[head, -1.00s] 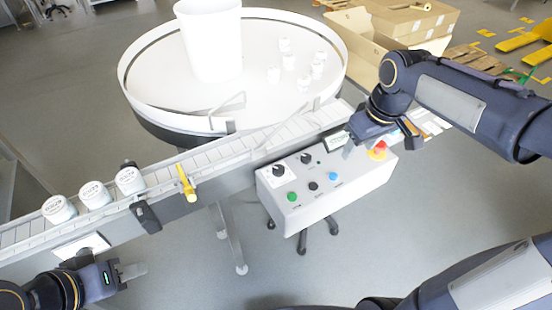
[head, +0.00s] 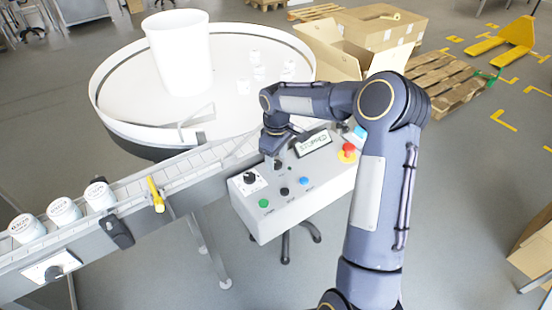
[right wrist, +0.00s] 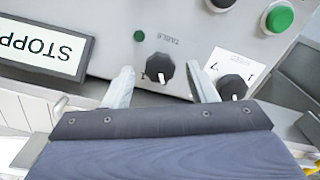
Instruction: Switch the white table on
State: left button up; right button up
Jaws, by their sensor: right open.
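The white round table (head: 225,95) stands behind the conveyor, with a white bin and several small white jars on it. The control box (head: 310,195) is in front of it. In the right wrist view, a black rotary knob (right wrist: 160,67) beside the label TABLE has a white pointer mark. My right gripper (right wrist: 163,82) is open, its two pale fingers on either side of this knob. I cannot tell whether they touch it. In the head view my right gripper (head: 279,156) is over the upper part of the box. My left gripper is out of view.
A second black knob (right wrist: 233,86) sits close beside one finger. A display (right wrist: 40,45) reads STOPP, partly cut off. A green button (head: 263,203), blue button (head: 303,181) and red emergency stop (head: 347,152) are on the box. The conveyor (head: 140,195) carries white jars.

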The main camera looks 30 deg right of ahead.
jog(key=shift+f, duration=0.45)
jog(key=c, duration=1)
jog(key=shift+o, duration=0.2)
